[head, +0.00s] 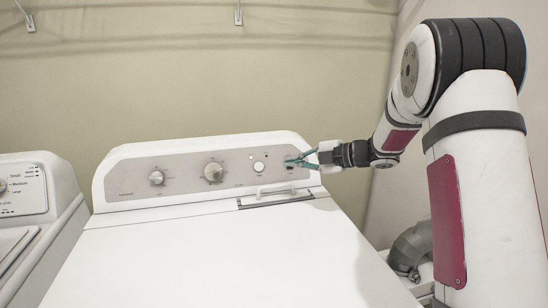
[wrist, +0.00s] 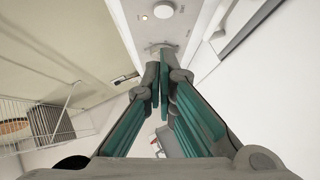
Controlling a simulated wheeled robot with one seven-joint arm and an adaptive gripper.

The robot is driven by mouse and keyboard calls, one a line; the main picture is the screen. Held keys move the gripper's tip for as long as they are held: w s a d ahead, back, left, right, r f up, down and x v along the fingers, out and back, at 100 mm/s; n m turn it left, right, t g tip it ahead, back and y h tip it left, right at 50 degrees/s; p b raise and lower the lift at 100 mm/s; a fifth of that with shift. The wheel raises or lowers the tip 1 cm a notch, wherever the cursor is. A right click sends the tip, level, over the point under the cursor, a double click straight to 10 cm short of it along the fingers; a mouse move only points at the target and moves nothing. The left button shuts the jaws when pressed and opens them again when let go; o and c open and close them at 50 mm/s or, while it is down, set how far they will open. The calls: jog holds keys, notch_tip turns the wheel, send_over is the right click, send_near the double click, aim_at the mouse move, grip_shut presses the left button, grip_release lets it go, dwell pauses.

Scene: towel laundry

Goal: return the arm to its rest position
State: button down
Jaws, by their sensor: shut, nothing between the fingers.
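My gripper (head: 290,161) is at the right end of the washer's control panel (head: 134,182) in the head view. Its teal fingers are shut and empty, and the tips are at or very near the panel face by the small marks there. I cannot tell whether they touch. In the wrist view the closed fingers of my gripper (wrist: 160,80) point toward the panel, which shows beyond them (wrist: 180,30). My arm reaches in from the right in the head view.
The washer (head: 200,255) has a closed white lid with a handle (head: 276,189) below the panel. Another white machine (head: 30,205) stands at the left. A grey duct pipe (head: 410,250) is low at the right. A wire rack (wrist: 30,115) shows in the wrist view.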

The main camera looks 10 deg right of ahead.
jog(key=s+d+r+m+t+h+p, duration=0.2)
jog(key=s+d+r+m+h, duration=0.15)
jog(key=r+m+h, duration=0.4)
jog(key=s+d+r+m+t+h+p, duration=0.1)
jog(key=s+d+r+m+t+h, duration=0.25)
jog(key=r, duration=0.65)
jog(key=s+a+f+m+g+p, duration=0.1)
jog(key=s+a+f+m+g, duration=0.1)
jog(key=s, duration=1.1)
jog(key=s+a+f+m+g+p, duration=0.1)
jog(key=s+a+f+m+g, duration=0.2)
jog(key=s, duration=1)
jog(key=s+a+f+m+g+p, duration=0.2)
jog(key=s+a+m+g, duration=0.4)
jog(key=s, duration=0.8)
jog(key=shift+a+f+m, duration=0.15)
jog(key=shift+f+m, duration=0.6)
jog(key=shift+m, duration=0.15)
dwell(1.3)
